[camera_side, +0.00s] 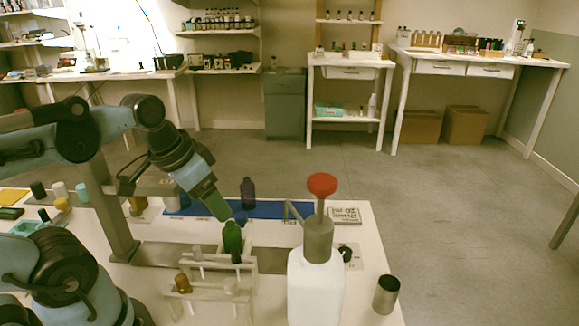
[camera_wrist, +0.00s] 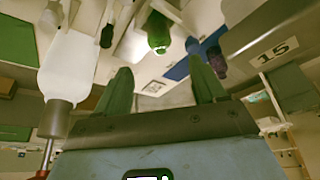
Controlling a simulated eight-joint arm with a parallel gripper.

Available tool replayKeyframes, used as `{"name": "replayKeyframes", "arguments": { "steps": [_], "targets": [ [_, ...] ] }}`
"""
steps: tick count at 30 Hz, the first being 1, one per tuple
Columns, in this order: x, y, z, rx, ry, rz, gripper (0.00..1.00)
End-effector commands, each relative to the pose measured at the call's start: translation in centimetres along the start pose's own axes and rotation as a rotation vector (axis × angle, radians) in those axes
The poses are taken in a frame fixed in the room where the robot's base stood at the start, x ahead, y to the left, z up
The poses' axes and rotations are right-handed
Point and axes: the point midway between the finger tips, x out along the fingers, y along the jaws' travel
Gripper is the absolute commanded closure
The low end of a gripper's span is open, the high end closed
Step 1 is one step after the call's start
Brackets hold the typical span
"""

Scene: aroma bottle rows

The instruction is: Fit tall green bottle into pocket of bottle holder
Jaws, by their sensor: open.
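The green bottle (camera_side: 232,238) stands upright on the table, near the back of a pale bottle holder (camera_side: 205,287). I cannot tell whether its base is in a pocket. My gripper (camera_side: 222,212) is just above and slightly left of the bottle's top in the side view, tilted down toward it. In the wrist view, which looks upside down, my gripper (camera_wrist: 163,80) has its two green fingers spread with nothing between them. The green bottle (camera_wrist: 157,32) shows beyond the fingertips, roughly in line with the gap. The holder carries a few small bottles, including an amber one (camera_side: 183,283).
A large white bottle with a red top (camera_side: 314,275) stands tall right of the holder. A metal cup (camera_side: 386,295) is near the right edge. A dark purple bottle (camera_side: 248,193) stands by the blue mat (camera_side: 284,210) behind. Small bottles and boxes crowd the left.

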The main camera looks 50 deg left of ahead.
Motion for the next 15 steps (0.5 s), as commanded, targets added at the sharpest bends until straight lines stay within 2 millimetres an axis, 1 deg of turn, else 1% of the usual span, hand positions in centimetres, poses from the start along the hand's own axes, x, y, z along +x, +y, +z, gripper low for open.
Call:
{"name": "replayKeyframes", "arguments": {
  "steps": [3,5,8,12,15],
  "targets": [
    [-0.6,0.0,0.0,-0.001,0.000,0.000,0.30],
    [-0.7,0.1,-0.1,0.001,0.005,-0.001,0.30],
    [0.3,0.8,-1.1,0.007,0.051,-0.007,0.30],
    [2.2,2.5,-3.1,0.007,0.160,-0.007,0.30],
    [2.9,3.4,-3.9,0.004,0.213,-0.001,0.30]
  ]
}}
